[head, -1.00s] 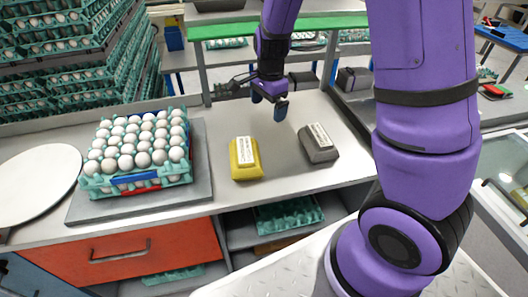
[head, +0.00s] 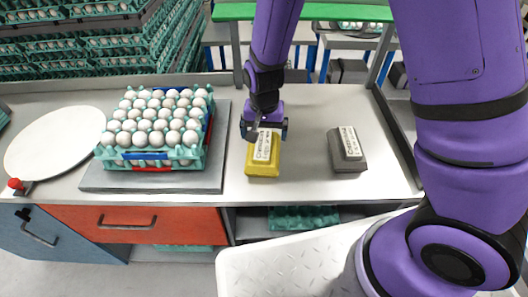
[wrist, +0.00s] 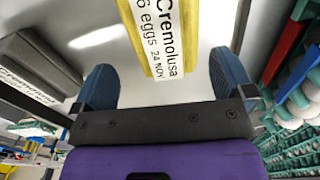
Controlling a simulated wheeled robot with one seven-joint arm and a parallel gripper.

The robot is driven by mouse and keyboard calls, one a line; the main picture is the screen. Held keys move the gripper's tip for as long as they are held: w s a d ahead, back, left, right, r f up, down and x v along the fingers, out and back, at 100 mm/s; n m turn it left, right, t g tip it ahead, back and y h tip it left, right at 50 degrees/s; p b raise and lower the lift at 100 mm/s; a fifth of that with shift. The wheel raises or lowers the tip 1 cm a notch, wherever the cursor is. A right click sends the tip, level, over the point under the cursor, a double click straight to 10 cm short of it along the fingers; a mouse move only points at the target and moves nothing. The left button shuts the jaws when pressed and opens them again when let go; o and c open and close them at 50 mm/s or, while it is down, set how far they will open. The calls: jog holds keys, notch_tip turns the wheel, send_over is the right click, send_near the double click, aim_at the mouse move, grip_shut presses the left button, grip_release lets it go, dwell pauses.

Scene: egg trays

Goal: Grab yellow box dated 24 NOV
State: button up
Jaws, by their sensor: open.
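The yellow box (head: 263,167) lies on the grey counter, with a white label on its top. In the wrist view the yellow box (wrist: 152,45) shows a label reading "Cremolusa", "6 eggs" and "24 NOV". My gripper (head: 264,130) is at the far end of the yellow box, low over the counter. In the wrist view my gripper (wrist: 161,85) is open, one finger to each side of the box's near end, with gaps on both sides. A dark grey box (head: 347,152) with a white label lies to the right; its date is too small to read.
A stack of egg trays (head: 150,160) with white eggs stands on a grey slab (head: 100,181) to the left. A round white plate (head: 50,140) lies further left. The counter (head: 305,160) between the two boxes is clear.

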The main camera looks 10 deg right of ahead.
aim_at(263, 144)
jog(key=shift+w+a+f, duration=0.1)
jog(key=shift+f, duration=1.35)
jog(key=shift+w+f, duration=0.1)
jog(key=shift+f, duration=1.3)
jog(key=c, duration=0.9)
